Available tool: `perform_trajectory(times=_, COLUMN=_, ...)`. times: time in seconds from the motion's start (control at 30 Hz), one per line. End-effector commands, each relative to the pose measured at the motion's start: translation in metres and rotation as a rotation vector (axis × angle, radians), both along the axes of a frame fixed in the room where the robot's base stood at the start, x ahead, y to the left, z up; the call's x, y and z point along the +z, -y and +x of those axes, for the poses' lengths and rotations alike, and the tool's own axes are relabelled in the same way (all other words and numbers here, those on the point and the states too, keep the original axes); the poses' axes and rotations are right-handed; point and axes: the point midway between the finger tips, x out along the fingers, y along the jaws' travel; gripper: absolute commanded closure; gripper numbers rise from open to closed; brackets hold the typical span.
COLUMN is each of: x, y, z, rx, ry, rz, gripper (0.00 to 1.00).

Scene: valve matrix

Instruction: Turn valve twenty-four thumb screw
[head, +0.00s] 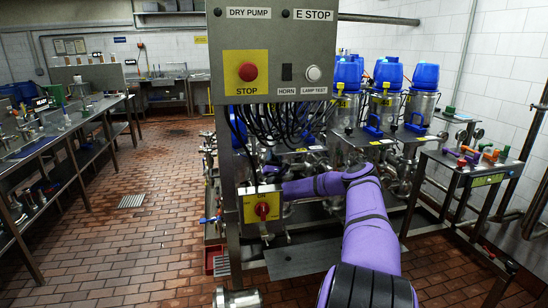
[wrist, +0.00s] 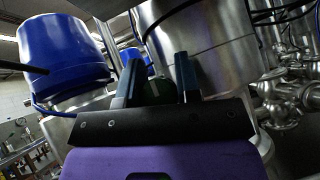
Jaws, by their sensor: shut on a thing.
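In the wrist view my gripper (wrist: 158,74) has its two blue-grey fingers apart, one on each side of a small dark rounded piece (wrist: 158,90). The fingers are shut on this piece, which looks like a thumb screw. It sits low on a large steel valve cylinder (wrist: 212,48) just beyond the fingers. I cannot read any number on it. In the head view my purple arm reaches forward and left, and my gripper is hidden behind the control post and its hanging cables.
A blue-capped valve (wrist: 62,55) stands close on the left in the wrist view; steel pipework (wrist: 285,95) is on the right. In the head view the control panel (head: 268,60) and yellow switch box (head: 262,206) stand before my arm's end. Open tiled floor (head: 120,240) lies left.

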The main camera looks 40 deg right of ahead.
Motion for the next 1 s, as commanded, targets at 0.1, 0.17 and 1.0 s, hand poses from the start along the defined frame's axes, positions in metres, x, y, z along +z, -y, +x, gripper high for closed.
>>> perform_trajectory(times=0.1, x=-0.0011, y=0.0001, z=-0.0002, rx=0.000, ry=-0.002, rz=0.001, gripper=0.93)
perform_trajectory(times=0.17, x=-0.0011, y=0.0001, z=-0.0002, rx=0.000, ry=-0.002, rz=0.001, gripper=0.62)
perform_trajectory(times=1.0, x=0.0015, y=-0.0042, z=0.0030, rx=0.002, ry=-0.241, rz=-0.396, gripper=0.43)
